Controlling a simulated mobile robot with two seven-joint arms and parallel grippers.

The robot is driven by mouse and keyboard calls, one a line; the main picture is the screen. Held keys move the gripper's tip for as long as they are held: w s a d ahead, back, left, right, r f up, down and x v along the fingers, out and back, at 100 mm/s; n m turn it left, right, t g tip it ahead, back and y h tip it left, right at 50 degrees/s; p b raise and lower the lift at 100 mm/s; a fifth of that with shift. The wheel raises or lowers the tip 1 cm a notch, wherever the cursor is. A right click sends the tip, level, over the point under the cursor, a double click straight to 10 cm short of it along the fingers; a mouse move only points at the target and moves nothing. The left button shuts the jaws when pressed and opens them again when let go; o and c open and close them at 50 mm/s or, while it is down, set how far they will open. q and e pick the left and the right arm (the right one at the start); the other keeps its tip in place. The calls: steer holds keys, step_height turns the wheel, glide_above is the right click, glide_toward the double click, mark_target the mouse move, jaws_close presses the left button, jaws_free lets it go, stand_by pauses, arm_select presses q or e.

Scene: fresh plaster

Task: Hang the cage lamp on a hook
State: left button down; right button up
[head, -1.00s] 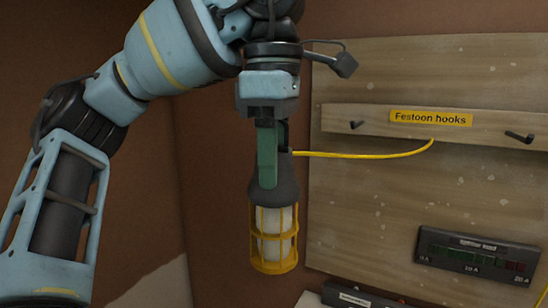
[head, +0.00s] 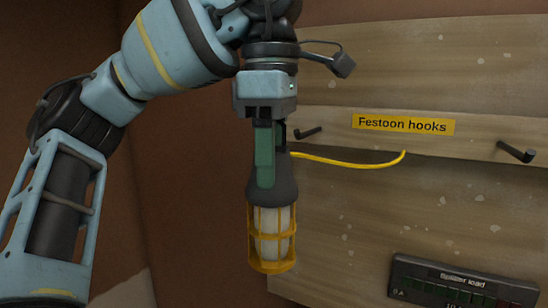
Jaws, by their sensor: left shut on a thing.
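The cage lamp (head: 271,235) hangs bulb-end down, with a yellow cage around a pale bulb and a dark handle. My left gripper (head: 265,150) points down and is shut on the lamp's handle. A green part lies along the handle at the jaws. Two dark hooks stick out of a wooden rail: the left hook (head: 308,133) is just right of my gripper, the right hook (head: 516,152) is near the right edge. I cannot tell the depth gap between lamp and left hook. My right gripper is not in view.
A yellow cable (head: 350,162) runs right from the lamp's handle. The wooden board (head: 400,220) carries a yellow "Festoon hooks" label (head: 403,124) and, lower right, a dark "Splitter load" panel (head: 460,283). Brown wall (head: 170,190) is bare at left.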

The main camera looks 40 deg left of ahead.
arm_select(q)
steer(key=shift+w+a+f, duration=0.1)
steer(key=shift+w+a, duration=0.15)
steer(key=shift+w, duration=0.6)
steer(key=shift+w+a+f, duration=0.1)
steer(key=shift+w+a, duration=0.15)
steer(key=shift+w, duration=0.6)
steer(key=shift+w+a+r, duration=0.1)
steer(key=shift+r, duration=0.05)
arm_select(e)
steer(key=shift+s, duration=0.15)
